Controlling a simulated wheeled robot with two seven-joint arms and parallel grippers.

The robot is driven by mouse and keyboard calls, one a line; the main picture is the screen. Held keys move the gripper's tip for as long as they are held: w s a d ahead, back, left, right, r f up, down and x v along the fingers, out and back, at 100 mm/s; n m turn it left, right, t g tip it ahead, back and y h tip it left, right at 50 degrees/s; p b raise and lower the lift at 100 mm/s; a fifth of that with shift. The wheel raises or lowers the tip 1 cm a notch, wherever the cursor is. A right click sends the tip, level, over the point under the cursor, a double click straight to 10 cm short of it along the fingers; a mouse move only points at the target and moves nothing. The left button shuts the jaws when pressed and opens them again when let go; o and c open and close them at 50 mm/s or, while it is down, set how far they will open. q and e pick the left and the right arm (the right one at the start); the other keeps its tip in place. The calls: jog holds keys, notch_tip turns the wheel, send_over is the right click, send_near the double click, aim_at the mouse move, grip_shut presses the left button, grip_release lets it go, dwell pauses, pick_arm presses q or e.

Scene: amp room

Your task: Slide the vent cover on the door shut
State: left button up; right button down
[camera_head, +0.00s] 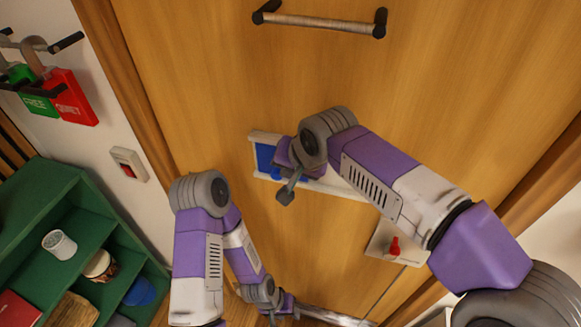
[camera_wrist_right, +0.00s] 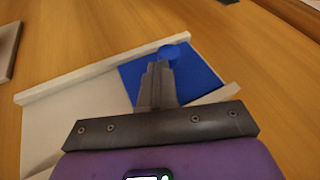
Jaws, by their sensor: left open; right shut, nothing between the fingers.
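The vent on the wooden door has a pale frame (camera_head: 340,189) with a blue cover (camera_head: 264,157) at its left end. My right gripper (camera_head: 287,191) is in front of the vent, and its arm hides part of the frame. In the right wrist view the blue cover (camera_wrist_right: 205,82) has a round blue knob (camera_wrist_right: 169,52). The fingers (camera_wrist_right: 157,82) are shut and empty, with their tips close to the knob; I cannot tell whether they touch it. My left gripper (camera_head: 288,307) is open and low, near the bottom of the door, away from the vent.
A door handle (camera_head: 320,23) is above the vent. A plate with a red switch (camera_head: 395,246) is below right of it. A wall switch (camera_head: 128,166), red and green tags (camera_head: 70,97) and a green shelf (camera_head: 40,190) stand left.

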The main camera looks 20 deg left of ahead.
jog(key=w+d+f+v, duration=0.1)
jog(key=d+v, duration=0.1)
jog(key=v, duration=1)
jog(key=shift+s+d+r, duration=0.15)
jog(key=shift+d+r, duration=0.2)
jog(key=shift+d, duration=0.05)
